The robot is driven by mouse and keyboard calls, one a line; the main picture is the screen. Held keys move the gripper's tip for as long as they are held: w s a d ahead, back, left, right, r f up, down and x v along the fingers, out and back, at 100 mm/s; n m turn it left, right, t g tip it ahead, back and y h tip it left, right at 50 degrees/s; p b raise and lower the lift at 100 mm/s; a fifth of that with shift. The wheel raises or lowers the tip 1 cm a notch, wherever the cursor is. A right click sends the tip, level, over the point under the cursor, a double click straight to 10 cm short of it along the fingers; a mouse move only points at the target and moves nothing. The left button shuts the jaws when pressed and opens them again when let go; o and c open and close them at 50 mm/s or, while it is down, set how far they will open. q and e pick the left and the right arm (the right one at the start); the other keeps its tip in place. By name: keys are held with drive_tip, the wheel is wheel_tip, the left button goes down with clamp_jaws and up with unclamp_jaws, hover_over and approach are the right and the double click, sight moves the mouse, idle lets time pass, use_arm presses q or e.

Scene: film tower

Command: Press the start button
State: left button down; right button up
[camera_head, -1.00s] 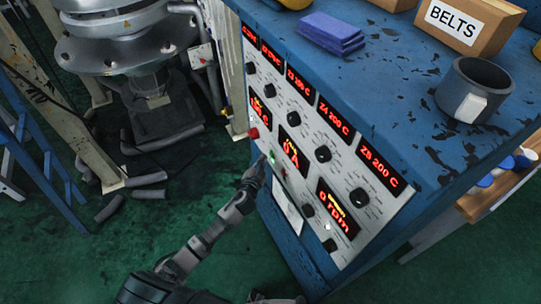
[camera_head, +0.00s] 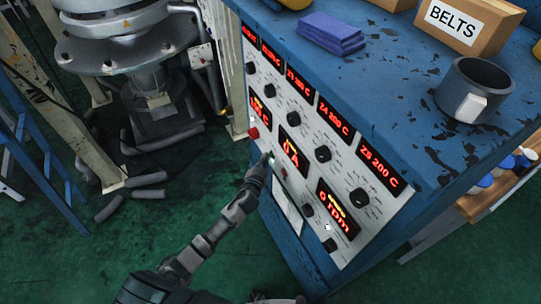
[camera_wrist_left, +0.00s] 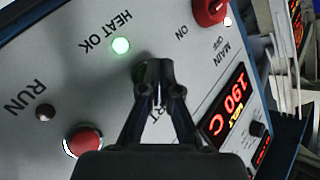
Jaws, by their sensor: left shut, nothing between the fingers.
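The grey control panel (camera_head: 300,140) is on the front of a blue cabinet. My left gripper (camera_head: 264,161) is at the panel's lower left edge in the head view. In the left wrist view the gripper (camera_wrist_left: 158,72) is shut and empty, its fingertips over a dark round shape, probably the start button, mostly hidden. A label ending in "RT" shows partly behind the fingers. I cannot tell whether the tips touch the button. A lit green HEAT OK lamp (camera_wrist_left: 121,46) is just beyond the tips to the left. My right gripper is not seen.
A red button (camera_wrist_left: 83,140) and a dark RUN lamp (camera_wrist_left: 45,112) are left of the fingers. A red MAIN knob (camera_wrist_left: 210,10) is at upper right.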

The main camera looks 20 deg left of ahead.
use_arm(q)
drive_tip(key=shift+w+d, duration=0.15)
idle(0.6)
drive_tip(key=shift+s+a, duration=0.5)
drive_tip(key=shift+s, duration=0.1)
drive_tip(key=shift+s+a+p, duration=0.8)
drive_tip(key=shift+s+a, duration=0.9)
drive_tip(key=shift+s, duration=0.15)
